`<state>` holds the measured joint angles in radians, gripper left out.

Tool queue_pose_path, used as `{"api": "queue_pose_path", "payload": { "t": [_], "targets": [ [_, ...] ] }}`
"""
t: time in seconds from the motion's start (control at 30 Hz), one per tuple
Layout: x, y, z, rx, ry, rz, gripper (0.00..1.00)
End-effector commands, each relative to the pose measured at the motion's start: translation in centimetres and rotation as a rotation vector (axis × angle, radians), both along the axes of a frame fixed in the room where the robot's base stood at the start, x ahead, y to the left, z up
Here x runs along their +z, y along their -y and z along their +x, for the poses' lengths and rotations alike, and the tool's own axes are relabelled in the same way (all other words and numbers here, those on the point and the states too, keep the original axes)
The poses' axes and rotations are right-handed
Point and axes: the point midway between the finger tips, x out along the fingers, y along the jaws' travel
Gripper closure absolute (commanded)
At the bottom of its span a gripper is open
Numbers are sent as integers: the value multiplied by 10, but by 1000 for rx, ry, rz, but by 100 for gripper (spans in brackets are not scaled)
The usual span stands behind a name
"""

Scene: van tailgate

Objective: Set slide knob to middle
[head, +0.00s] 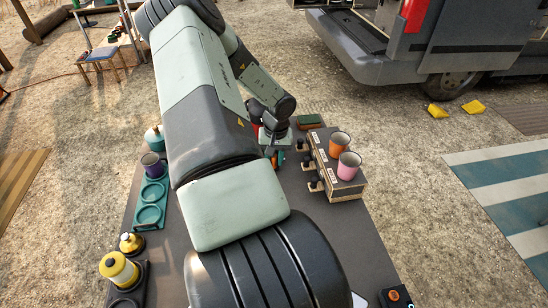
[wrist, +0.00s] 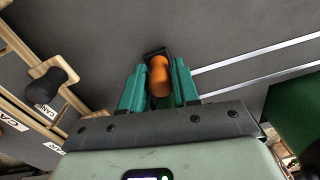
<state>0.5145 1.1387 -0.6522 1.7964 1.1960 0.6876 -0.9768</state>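The orange slide knob (wrist: 160,76) stands on a dark base between my gripper's (wrist: 160,85) teal fingers in the wrist view. The fingers are close together, one on each side of the knob, and look closed on it. Two pale parallel rails (wrist: 262,62) run over the grey top from the gripper towards the right of this view. In the head view my gripper (head: 274,156) is low over the table, left of the wooden drawer unit, with a bit of orange showing at its fingers. My arm hides most of the slide there.
The wooden drawer unit (head: 346,188), with black knobs, carries an orange cup (head: 340,142) and a pink cup (head: 348,166). A green block (head: 309,121) lies behind it.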

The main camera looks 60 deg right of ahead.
Motion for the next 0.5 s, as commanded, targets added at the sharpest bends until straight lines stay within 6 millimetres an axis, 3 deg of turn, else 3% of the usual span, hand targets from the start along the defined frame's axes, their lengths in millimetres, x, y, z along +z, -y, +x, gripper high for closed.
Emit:
{"api": "queue_pose_path", "payload": {
  "t": [0.03, 0.2, 0.5],
  "targets": [
    [0, 0, 0, 0, 0, 0, 78],
    [0, 0, 0, 0, 0, 0, 100],
    [0, -5, 5, 0, 1, 2, 100]
  ]
}}
